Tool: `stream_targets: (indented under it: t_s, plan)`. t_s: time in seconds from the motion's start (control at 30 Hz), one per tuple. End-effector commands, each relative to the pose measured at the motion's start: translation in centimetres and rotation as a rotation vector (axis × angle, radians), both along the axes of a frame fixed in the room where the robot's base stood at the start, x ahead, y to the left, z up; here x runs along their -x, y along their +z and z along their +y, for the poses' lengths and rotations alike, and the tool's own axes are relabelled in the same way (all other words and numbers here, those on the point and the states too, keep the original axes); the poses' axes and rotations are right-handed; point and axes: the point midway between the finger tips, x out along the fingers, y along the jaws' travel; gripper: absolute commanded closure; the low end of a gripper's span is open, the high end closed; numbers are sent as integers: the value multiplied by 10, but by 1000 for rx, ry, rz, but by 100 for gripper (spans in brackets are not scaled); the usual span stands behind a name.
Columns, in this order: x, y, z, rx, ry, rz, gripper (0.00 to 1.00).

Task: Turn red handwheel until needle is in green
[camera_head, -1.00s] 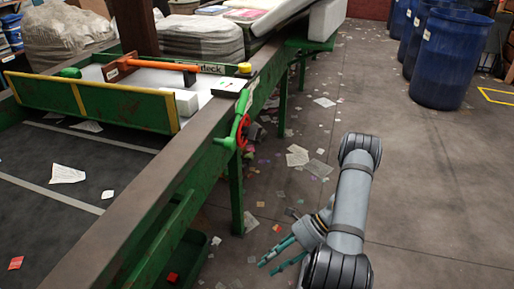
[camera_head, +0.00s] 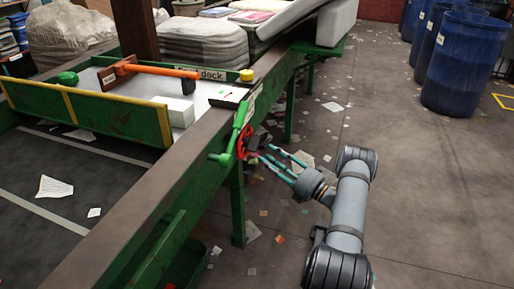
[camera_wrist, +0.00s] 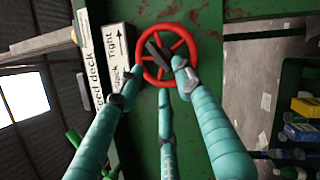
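The red handwheel (camera_head: 243,142) is mounted on the outer side of the green belt frame. In the wrist view the handwheel (camera_wrist: 196,56) faces me, with spokes and a dark grey bar across its hub. My gripper (camera_head: 273,158) has teal fingers, spread open, pointing at the wheel. In the wrist view my gripper (camera_wrist: 157,80) has one fingertip over the wheel's right lower part and the others near its lower left and bottom edge. Contact cannot be told. A small white-topped box (camera_head: 228,96) above the wheel may be the gauge; no needle or green zone is readable.
A green lever (camera_head: 230,148) stands beside the wheel. A label with an arrow and "deck tight" (camera_wrist: 118,55) lies left of the wheel in the wrist view. Blue barrels (camera_head: 460,62) stand at the back right. The floor right of the frame is open, with scattered paper.

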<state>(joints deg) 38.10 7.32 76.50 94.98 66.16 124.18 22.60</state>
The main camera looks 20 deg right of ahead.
Motion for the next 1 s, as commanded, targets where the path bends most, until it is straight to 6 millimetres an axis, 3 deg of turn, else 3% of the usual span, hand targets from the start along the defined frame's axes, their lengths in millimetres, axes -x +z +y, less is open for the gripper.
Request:
stream_targets:
  t_s: [0.2,0.4,0.77,1.0]
  plan:
    - [-35,9,19,2,2,-2,65]
    - [-53,13,27,3,1,0,65]
    - [-57,14,29,2,1,1,65]
    - [-57,14,29,2,1,1,79]
